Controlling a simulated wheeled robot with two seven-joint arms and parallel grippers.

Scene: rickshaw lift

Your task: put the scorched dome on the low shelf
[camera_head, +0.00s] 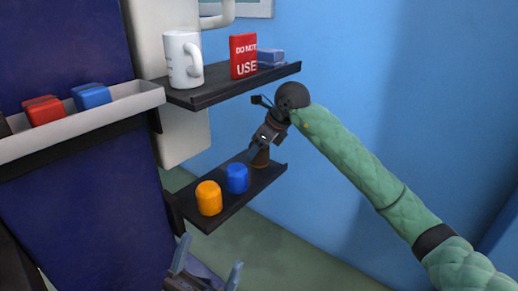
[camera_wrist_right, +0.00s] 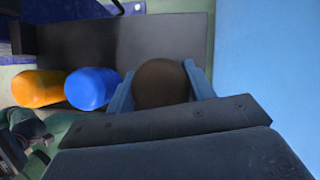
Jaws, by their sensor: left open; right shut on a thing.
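The scorched dome (camera_head: 261,158) is dark brown and is at the right end of the black low shelf (camera_head: 257,181). My right gripper (camera_head: 262,149) is shut on it from above. In the right wrist view the dome (camera_wrist_right: 161,84) sits between the two blue fingers, with the dark shelf (camera_wrist_right: 165,38) behind it. I cannot tell whether its base touches the shelf. My left gripper (camera_head: 207,268) is open and empty at the bottom of the head view, below the low shelf and apart from it.
A blue dome (camera_head: 237,178) and an orange dome (camera_head: 209,198) stand on the low shelf to the left of the scorched one. The upper shelf (camera_head: 215,92) above holds a white mug (camera_head: 184,60) and a red box (camera_head: 243,56). A grey tray (camera_head: 100,115) is at the left.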

